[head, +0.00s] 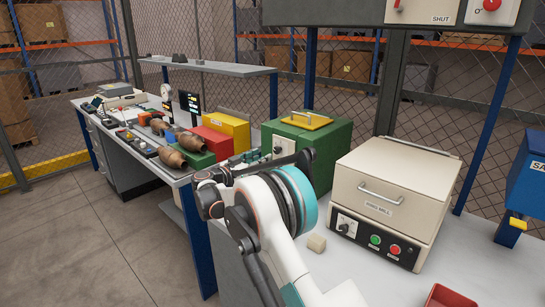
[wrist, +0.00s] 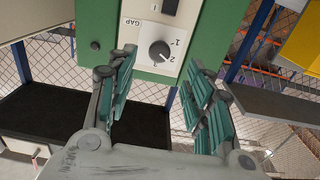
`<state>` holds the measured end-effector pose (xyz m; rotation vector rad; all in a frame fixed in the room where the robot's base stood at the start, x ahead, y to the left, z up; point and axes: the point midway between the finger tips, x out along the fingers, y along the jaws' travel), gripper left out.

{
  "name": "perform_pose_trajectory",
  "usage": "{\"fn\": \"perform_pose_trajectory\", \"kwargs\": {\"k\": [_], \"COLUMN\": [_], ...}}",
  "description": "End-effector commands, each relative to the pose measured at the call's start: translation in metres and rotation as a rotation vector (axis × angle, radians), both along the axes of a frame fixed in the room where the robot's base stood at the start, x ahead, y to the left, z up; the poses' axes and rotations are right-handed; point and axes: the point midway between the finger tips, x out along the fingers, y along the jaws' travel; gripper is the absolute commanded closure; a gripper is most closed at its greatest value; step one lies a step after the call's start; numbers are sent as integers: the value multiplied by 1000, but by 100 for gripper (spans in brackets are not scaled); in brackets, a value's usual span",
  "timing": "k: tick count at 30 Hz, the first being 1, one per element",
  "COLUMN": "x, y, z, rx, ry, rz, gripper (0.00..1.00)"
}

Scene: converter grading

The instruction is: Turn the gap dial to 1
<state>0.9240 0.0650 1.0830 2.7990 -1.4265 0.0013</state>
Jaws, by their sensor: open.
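The gap dial (wrist: 160,52) is a dark round knob on a pale plate marked GAP, on the front of a green machine (wrist: 100,20). It appears upside down in the wrist view, with numerals around it. Its pointer seems turned toward the 2 to 3 side, but the exact setting is too small to be sure. In the head view, the green machine (head: 325,140) has a yellow lid, and its dial (head: 278,150) is small. My gripper (wrist: 160,60) is open and empty; its teal-padded fingers are on either side of the dial, apart from it.
A cream ring mill (head: 390,190) stands right of the green machine. Red (head: 214,142) and yellow (head: 228,126) boxes and brown converters (head: 190,150) stand to the left.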

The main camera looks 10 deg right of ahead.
Motion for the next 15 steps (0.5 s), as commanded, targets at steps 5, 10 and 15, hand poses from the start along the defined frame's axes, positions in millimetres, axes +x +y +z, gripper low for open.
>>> {"fn": "perform_pose_trajectory", "kwargs": {"k": [5, 10, 15], "x": [21, 35, 42], "y": [-29, -48, -58], "z": [-2, -2, 0], "rx": [0, 0, 0], "ry": [0, 1, 1], "rz": [-2, -1, 0], "gripper": [53, 53, 53]}}
